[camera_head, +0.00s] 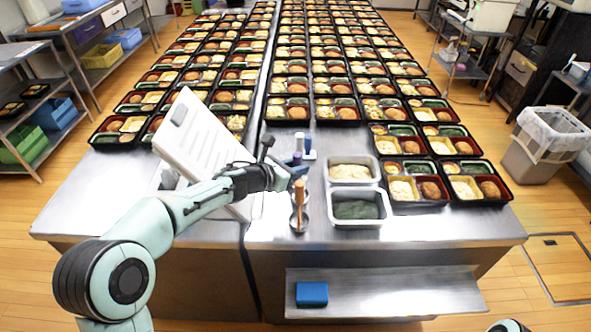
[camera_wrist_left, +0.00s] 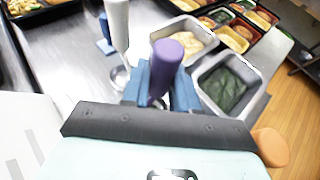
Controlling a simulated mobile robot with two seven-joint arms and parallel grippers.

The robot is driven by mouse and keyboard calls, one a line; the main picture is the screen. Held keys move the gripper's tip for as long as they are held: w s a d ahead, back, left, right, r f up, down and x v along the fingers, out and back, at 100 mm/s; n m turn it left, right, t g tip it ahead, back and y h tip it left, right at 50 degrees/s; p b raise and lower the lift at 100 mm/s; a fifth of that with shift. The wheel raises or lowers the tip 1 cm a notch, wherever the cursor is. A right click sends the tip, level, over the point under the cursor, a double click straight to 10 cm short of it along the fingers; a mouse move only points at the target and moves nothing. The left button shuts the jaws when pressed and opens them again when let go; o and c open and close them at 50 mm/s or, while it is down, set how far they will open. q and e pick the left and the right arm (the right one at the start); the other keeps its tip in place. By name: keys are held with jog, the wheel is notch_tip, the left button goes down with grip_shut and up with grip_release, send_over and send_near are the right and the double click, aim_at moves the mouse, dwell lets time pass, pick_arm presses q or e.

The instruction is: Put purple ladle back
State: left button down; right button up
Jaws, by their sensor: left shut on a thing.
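The purple ladle's handle (camera_head: 297,158) stands up at the middle of the steel table, next to the other ladles. It shows large in the left wrist view (camera_wrist_left: 167,58). My left gripper (camera_head: 284,178) is shut on this handle, with blue fingers (camera_wrist_left: 161,85) on either side of it. The purple ladle's bowl is hidden behind the gripper. My right gripper is not in view.
An orange-handled ladle (camera_head: 299,192), a white-handled one (camera_wrist_left: 118,22) and a blue-handled one (camera_head: 308,143) stand close by. Steel pans of pale food (camera_head: 378,174) and green food (camera_head: 387,208) sit to the right. A white panel (camera_head: 200,140) leans at left. Bento trays (camera_head: 410,193) fill the back.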

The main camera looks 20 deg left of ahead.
pick_arm(q)
jog(key=shift+f, duration=0.15)
jog(key=c, duration=0.9)
grip_release()
jog(key=shift+o, duration=0.2)
jog(key=shift+r, duration=0.35)
jog(key=v, duration=1.2)
jog(key=shift+f, duration=0.2)
